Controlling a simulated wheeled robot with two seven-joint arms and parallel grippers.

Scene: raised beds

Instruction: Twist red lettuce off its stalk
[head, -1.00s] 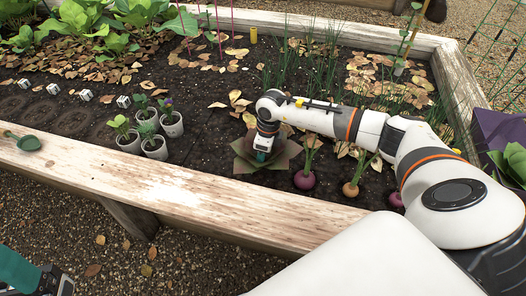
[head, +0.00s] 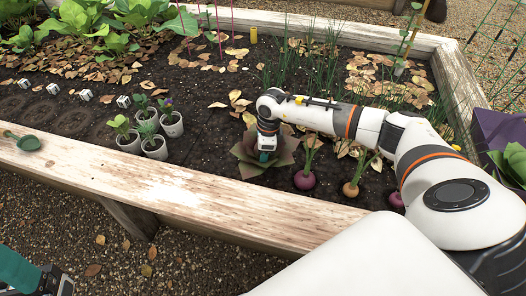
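The red lettuce (head: 246,168), a rosette of dull green and reddish-brown leaves, sits in the soil near the front edge of the raised bed. My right gripper (head: 264,157) points down over its middle, with the teal fingers among the leaves. The arm and gripper body hide the lettuce's centre and stalk, and I cannot see whether the fingers are closed. My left gripper (head: 62,286) shows only partly at the bottom left corner, away from the bed, and its fingers are mostly out of frame.
Purple-topped root vegetables (head: 305,180) stand just right of the lettuce. Several potted seedlings (head: 154,147) are to its left. The wooden bed rim (head: 180,190) runs along the front, with a green trowel (head: 28,142) on it. A purple planter (head: 496,130) is at right.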

